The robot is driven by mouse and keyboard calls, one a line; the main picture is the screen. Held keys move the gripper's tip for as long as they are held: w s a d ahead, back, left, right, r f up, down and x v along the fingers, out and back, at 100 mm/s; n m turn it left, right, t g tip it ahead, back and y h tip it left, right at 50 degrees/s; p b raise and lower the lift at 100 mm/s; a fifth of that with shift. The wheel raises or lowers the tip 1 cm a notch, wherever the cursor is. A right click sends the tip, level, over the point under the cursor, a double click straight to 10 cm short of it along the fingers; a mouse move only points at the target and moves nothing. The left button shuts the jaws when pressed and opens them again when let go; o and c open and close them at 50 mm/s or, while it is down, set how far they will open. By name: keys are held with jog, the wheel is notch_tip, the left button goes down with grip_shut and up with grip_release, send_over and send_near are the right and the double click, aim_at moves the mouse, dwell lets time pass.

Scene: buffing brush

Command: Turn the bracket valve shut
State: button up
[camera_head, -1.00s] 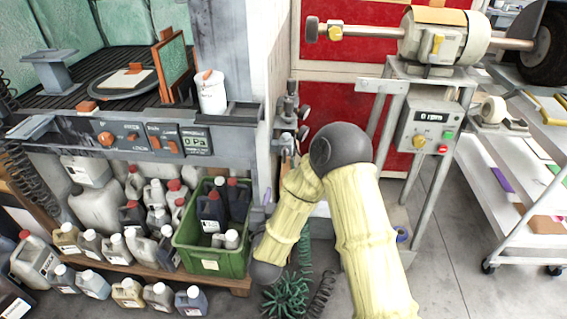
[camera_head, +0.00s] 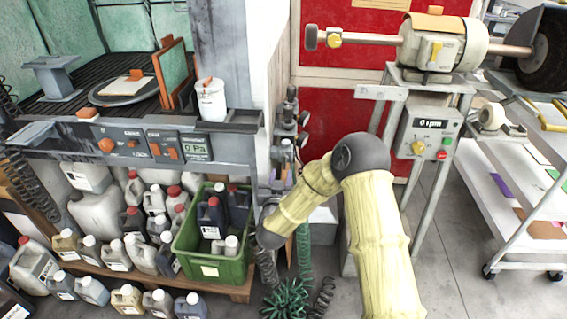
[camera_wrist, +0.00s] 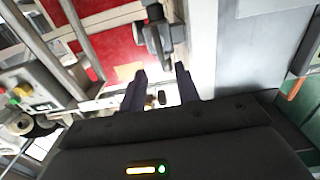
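A column of grey valve fittings (camera_head: 285,125) stands against the wall edge beside the grey post in the head view. I cannot tell which part is the bracket valve's handle. In the wrist view, a grey valve-like fitting (camera_wrist: 158,38) is just beyond my gripper (camera_wrist: 161,70), whose two dark fingers are apart. A small dark knob-like piece (camera_wrist: 162,99) shows in the gap between the fingers; I cannot tell whether they touch it. In the head view, my gripper is mostly hidden near the post, beyond my bent arm.
A green crate (camera_head: 190,262) of bottles stands left of my forearm, with coiled green hose (camera_head: 287,298) on the floor below. A buffing machine (camera_head: 440,42) on a metal stand is at the right. A white cart (camera_head: 500,215) stands farther right.

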aim_at(284, 160)
jog(key=w, duration=0.7)
jog(key=shift+d, duration=0.15)
grip_shut()
